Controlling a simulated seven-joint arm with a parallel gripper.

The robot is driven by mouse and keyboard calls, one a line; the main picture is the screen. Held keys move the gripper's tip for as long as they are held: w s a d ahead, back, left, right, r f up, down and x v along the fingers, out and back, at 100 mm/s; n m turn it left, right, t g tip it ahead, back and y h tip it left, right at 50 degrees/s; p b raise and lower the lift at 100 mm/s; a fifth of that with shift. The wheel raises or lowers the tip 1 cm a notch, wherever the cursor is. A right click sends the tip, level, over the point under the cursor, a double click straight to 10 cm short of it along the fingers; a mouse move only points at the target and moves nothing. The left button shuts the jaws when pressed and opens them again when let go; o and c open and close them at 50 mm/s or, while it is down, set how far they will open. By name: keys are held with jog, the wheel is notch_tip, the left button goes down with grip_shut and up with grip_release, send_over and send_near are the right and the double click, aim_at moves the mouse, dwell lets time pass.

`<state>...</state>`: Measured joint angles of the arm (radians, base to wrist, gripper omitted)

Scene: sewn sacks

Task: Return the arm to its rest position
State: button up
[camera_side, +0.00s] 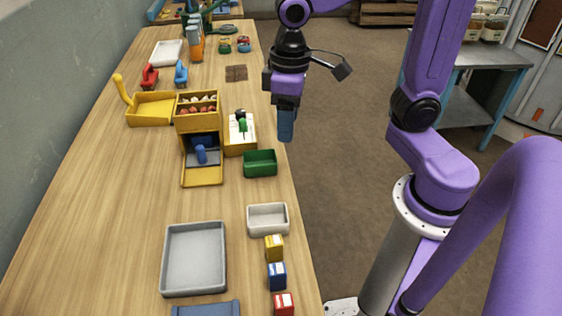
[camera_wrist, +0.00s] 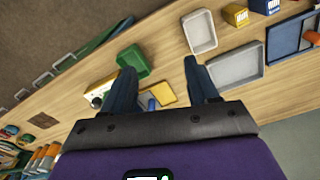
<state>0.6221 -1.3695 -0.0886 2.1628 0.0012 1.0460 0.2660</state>
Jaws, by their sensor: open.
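My gripper (camera_side: 286,126) hangs in the air over the right edge of the wooden table (camera_side: 110,190), fingers pointing down. In the wrist view the two dark blue fingers of my gripper (camera_wrist: 160,82) stand well apart with nothing between them but the table far below. My purple arm rises from its base at the right of the side view, beside the table.
Near the gripper stand a green bin (camera_side: 260,164), a yellow box unit (camera_side: 201,174) and a white bin (camera_side: 267,219). A grey tray (camera_side: 194,259) and small yellow, blue and red boxes (camera_side: 277,276) lie at the front. The table's left side is clear.

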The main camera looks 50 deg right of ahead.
jog(key=s+d+f+n, duration=0.2)
jog(key=s+n, duration=0.1)
jog(key=s, duration=0.3)
jog(key=s+d+f+n, duration=0.1)
jog(key=s+d+n, duration=0.1)
jog(key=s+n, duration=0.2)
jog(key=s, duration=0.3)
jog(key=shift+f, duration=0.35)
